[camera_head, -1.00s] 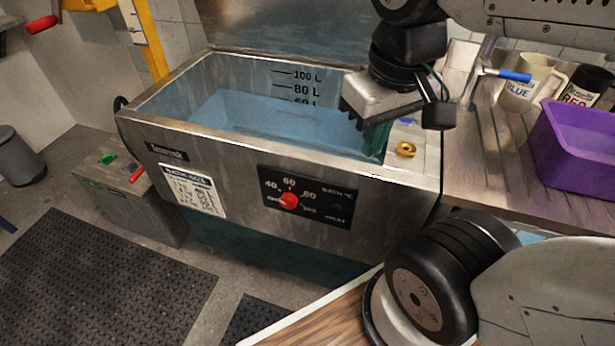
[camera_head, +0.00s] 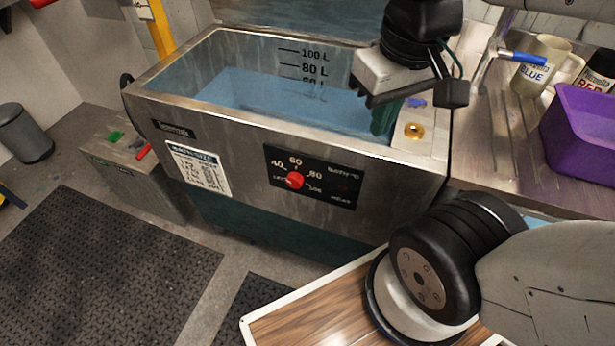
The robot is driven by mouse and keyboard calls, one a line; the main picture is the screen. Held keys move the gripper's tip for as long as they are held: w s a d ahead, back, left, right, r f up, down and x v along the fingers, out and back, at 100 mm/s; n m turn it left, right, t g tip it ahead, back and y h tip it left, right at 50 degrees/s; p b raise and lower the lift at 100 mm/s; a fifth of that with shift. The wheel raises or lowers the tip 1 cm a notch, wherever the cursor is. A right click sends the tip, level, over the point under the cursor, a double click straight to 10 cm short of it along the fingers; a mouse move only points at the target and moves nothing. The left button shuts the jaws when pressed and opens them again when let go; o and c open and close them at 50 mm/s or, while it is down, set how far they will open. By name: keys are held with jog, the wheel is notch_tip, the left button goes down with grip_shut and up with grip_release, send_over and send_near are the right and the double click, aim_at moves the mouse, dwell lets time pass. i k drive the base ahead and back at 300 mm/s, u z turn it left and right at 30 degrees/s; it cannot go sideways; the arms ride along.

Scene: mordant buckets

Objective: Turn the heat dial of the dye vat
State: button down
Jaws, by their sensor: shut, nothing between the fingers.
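The dye vat (camera_head: 230,128) is a steel tank with blue liquid inside and a dark green lower part. On its front is a black panel (camera_head: 340,186) with the red heat dial (camera_head: 294,180). The dial's exact pointing is too small to read. My gripper (camera_head: 378,102) is over the vat's right end, above and to the right of the dial and well apart from it. It is shut and empty. Its fingertips are hard to make out against a dark green piece below it.
A brass ring (camera_head: 414,131) lies on the vat's right ledge. To the right are a blue-handled tap (camera_head: 526,57), a mug labelled BLUE (camera_head: 537,75) and a purple tub (camera_head: 582,125). A wooden surface (camera_head: 310,322) is at the front. Black mats lie on the floor.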

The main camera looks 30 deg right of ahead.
aim_at(295, 179)
jog(key=u, duration=0.3)
jog(key=k, duration=1.25)
jog(key=z, duration=0.45)
jog(key=i, duration=0.25)
jog(key=u, duration=0.35)
